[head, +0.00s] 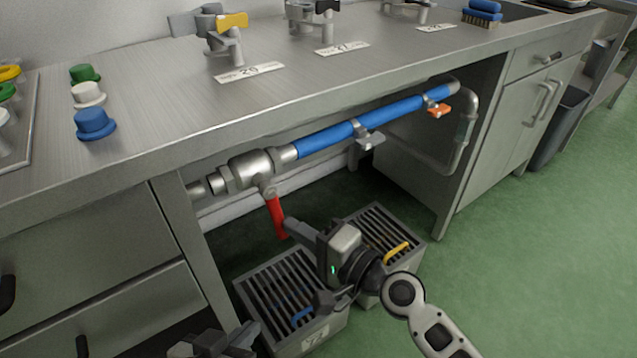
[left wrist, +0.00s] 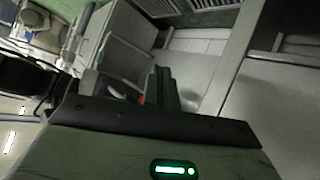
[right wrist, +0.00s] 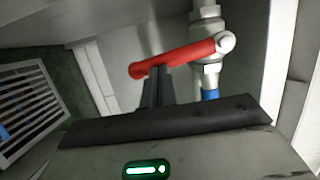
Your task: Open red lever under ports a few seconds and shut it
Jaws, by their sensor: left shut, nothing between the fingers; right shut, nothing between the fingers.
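The red lever (head: 276,217) hangs down from the grey metal valve (head: 251,168) under the bench, crosswise to the pipe. In the right wrist view, the lever (right wrist: 180,56) runs sideways from the valve across the picture. My right gripper (head: 289,227) is shut and empty, with its fingertips right at the lever's lower half. In the right wrist view, the fingertips (right wrist: 159,74) meet the lever's edge; I cannot tell whether they touch it. My left gripper (head: 224,343) is shut and empty, low at the bottom edge, apart from the lever. Numbered ports (head: 226,45) stand on the bench top.
A blue-sleeved pipe (head: 330,137) runs right from the valve, with an orange-handled small valve (head: 438,110) farther along. Two grated crates (head: 292,322) stand on the floor below. A steel bench leg (head: 207,262) stands left. The green floor (head: 540,260) at right is clear.

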